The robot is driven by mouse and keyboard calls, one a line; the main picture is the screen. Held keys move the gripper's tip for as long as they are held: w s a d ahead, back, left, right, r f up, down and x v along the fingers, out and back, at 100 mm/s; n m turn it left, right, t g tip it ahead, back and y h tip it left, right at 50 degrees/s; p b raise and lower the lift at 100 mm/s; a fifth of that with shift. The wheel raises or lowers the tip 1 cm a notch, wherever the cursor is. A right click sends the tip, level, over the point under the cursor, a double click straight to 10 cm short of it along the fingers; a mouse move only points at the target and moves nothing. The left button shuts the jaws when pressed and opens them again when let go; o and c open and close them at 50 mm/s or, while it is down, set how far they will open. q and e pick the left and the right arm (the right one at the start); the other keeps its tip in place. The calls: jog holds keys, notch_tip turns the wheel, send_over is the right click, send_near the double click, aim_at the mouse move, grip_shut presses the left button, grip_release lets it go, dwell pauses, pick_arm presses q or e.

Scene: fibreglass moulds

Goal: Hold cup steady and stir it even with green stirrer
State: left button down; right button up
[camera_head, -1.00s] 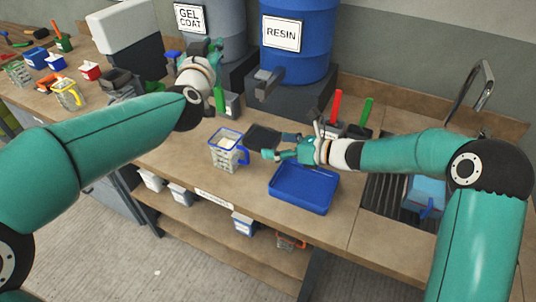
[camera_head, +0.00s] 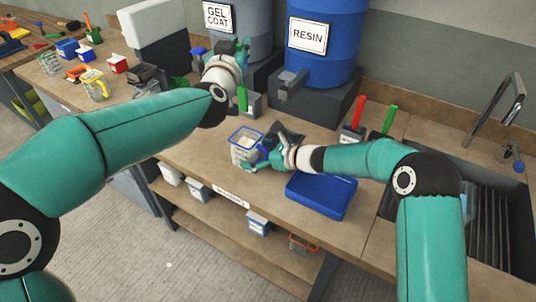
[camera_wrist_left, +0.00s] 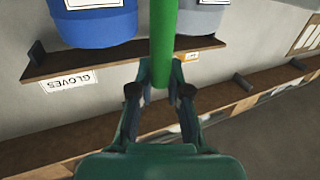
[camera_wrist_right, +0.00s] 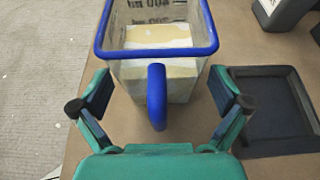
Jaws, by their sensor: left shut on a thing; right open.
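The cup (camera_head: 243,150) is clear with a blue rim and blue handle, upright on the bench, with pale yellow and white contents. The right wrist view shows the cup (camera_wrist_right: 187,85) close up, its handle toward me. My right gripper (camera_head: 264,154) is open at the handle; in its wrist view the handle stands between the spread fingers (camera_wrist_right: 158,106), with gaps on both sides. My left gripper (camera_head: 238,50) is raised behind the cup, shut on a green stirrer (camera_wrist_left: 163,40). The stirrer's lower end (camera_head: 242,98) shows below it in the head view.
A dark shallow tray (camera_wrist_right: 275,108) lies right of the cup. A blue tray (camera_head: 322,196) is at the bench front. Red (camera_head: 358,112) and another green stirrer (camera_head: 388,119) stand in holders. The resin drum (camera_head: 325,45) is behind; the sink is right.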

jog(key=shift+w+a+f, duration=0.25)
jog(key=shift+w+a, duration=0.05)
jog(key=shift+a, duration=0.15)
jog(key=c, duration=1.5)
jog(key=shift+c, duration=0.2)
